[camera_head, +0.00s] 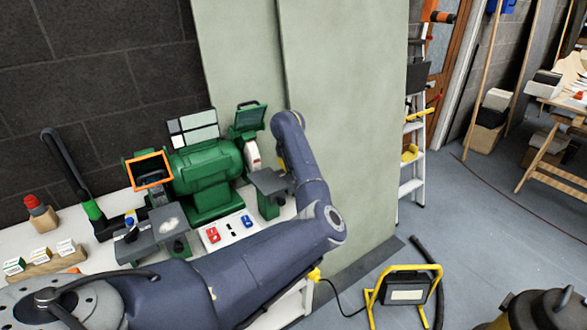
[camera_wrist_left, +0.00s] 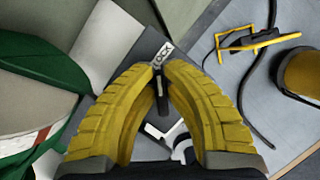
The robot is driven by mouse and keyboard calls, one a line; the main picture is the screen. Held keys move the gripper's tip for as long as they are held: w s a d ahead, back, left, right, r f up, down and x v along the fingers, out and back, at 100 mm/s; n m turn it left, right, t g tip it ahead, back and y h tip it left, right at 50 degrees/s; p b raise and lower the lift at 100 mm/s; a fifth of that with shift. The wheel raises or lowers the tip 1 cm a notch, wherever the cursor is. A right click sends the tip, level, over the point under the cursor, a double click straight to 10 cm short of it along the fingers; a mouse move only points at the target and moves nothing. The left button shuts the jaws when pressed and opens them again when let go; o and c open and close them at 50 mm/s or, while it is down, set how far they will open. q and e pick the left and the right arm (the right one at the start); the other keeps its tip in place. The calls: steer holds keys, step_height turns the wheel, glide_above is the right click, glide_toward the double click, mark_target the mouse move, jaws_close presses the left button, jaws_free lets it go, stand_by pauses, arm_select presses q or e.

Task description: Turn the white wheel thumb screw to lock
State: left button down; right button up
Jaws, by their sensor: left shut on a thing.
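The green bench grinder (camera_head: 205,170) stands on the bench. Its white wheel (camera_head: 252,154) is on the right end, above a grey tool rest (camera_head: 268,182). My left arm reaches across the front to this end. In the left wrist view the yellow fingers of my left gripper (camera_wrist_left: 161,75) are closed around a small dark part, apparently the thumb screw (camera_wrist_left: 161,88). A "LOCK" label (camera_wrist_left: 162,54) lies on the grey plate just beyond the fingertips. The fingers hide most of the screw, so its angle cannot be told. My right gripper is not in view.
A panel with red and blue switches (camera_head: 230,229) sits in front of the grinder. A second grey rest (camera_head: 160,225) is at the left wheel. A pale green panel (camera_head: 345,130) stands behind my arm. A yellow work light (camera_head: 404,290) stands on the floor at right.

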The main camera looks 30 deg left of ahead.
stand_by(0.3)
arm_select(q)
steer(key=c, duration=1.5)
jaws_free()
steer(key=shift+o, duration=0.2)
steer(key=v, duration=1.2)
steer(key=shift+w+r, duration=0.1)
steer(key=shift+w, duration=0.05)
